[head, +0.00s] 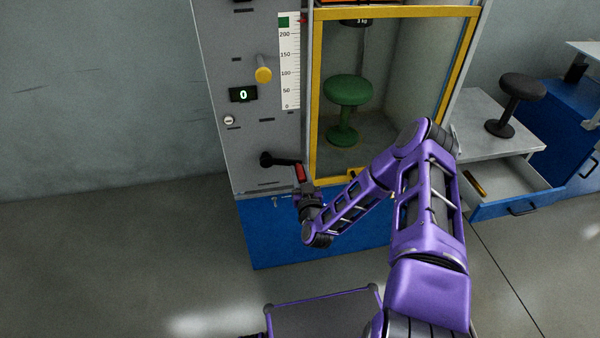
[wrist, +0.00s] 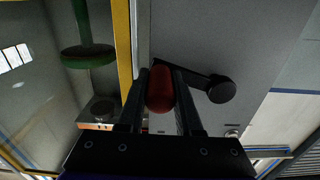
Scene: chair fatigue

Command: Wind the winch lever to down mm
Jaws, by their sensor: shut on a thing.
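The winch lever (head: 283,161) is a black crank on the grey front panel of the test machine, with its round black hub (head: 266,159) at the left and its arm pointing right. Its red grip (head: 301,173) is at the right end. My gripper (head: 303,186) is shut on the red grip. In the wrist view the red grip (wrist: 160,90) sits between my two dark fingers, and the black hub (wrist: 222,90) is to the right. The mm scale (head: 289,70) is above the lever, with a green block and red pointer near its top, above 200.
A green stool (head: 346,105) stands inside the yellow-framed chamber (head: 317,90) under a 3 kg weight (head: 357,21). A yellow knob (head: 263,74) and a display reading 0 (head: 243,94) are on the panel. An open drawer (head: 510,190) and black stool (head: 515,100) are at the right.

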